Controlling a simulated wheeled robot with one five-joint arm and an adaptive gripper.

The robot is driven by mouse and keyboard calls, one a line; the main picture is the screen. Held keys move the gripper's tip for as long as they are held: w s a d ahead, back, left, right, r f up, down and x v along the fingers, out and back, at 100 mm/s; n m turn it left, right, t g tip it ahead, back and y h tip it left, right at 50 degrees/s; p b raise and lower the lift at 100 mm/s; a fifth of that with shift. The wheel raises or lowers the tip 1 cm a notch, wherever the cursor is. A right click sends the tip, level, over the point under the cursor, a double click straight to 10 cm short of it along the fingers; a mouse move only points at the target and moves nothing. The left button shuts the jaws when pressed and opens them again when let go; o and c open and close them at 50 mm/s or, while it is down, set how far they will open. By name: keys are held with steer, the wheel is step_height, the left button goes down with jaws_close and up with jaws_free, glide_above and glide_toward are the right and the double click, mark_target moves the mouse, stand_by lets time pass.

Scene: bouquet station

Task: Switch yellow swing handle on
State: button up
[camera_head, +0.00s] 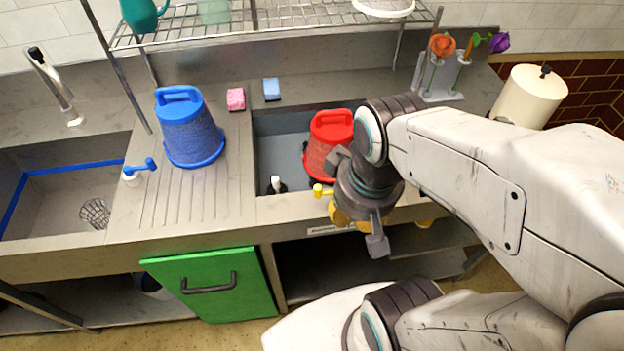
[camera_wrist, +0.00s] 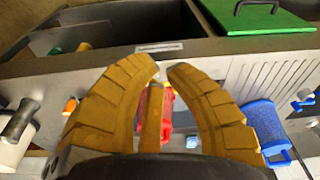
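The yellow swing handle (camera_head: 322,190) sits on the front rim of the right sink in the head view. It is beside the left edge of my gripper (camera_head: 358,222), and they look apart. I cannot make it out in the wrist view, where my fingers may hide it. My gripper is over the counter's front edge. In the wrist view its yellow-brown fingers (camera_wrist: 163,70) bow inward with a narrow gap between the tips, and nothing is held. The dark spout (camera_head: 276,184) with a white top stands in the sink, left of the handle.
A red bucket (camera_head: 328,140) stands in the right sink, just behind my gripper. A blue bucket (camera_head: 188,130) stands on the drainboard. A blue swing handle (camera_head: 145,167) is at the left sink. A green door (camera_head: 215,287) is below the counter. Flowers (camera_head: 443,45) stand at the back right.

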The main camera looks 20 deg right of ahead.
steer(key=w+f+g+b, duration=0.1)
steer(key=w+f, duration=0.1)
steer(key=w+f+g, duration=0.1)
steer(key=w+f, duration=0.2)
steer(key=shift+w+a+b, duration=0.1)
steer(key=shift+w+b, duration=0.2)
steer(key=shift+b, duration=0.05)
jaws_close()
steer(key=w+f+g+b, duration=0.1)
steer(key=w+f, duration=0.2)
steer(key=w, duration=0.6)
steer(key=w+f+b, duration=0.1)
steer(key=w+f, duration=0.3)
steer(key=w, duration=0.4)
steer(key=w+r, duration=0.4)
steer(key=w, duration=0.2)
steer(key=shift+g, duration=0.8)
steer(key=s+r, duration=0.2)
steer(key=r, duration=0.1)
steer(key=s+r, duration=0.1)
steer(key=r, duration=0.1)
steer(key=shift+a, duration=0.3)
steer(key=shift+f, duration=0.15)
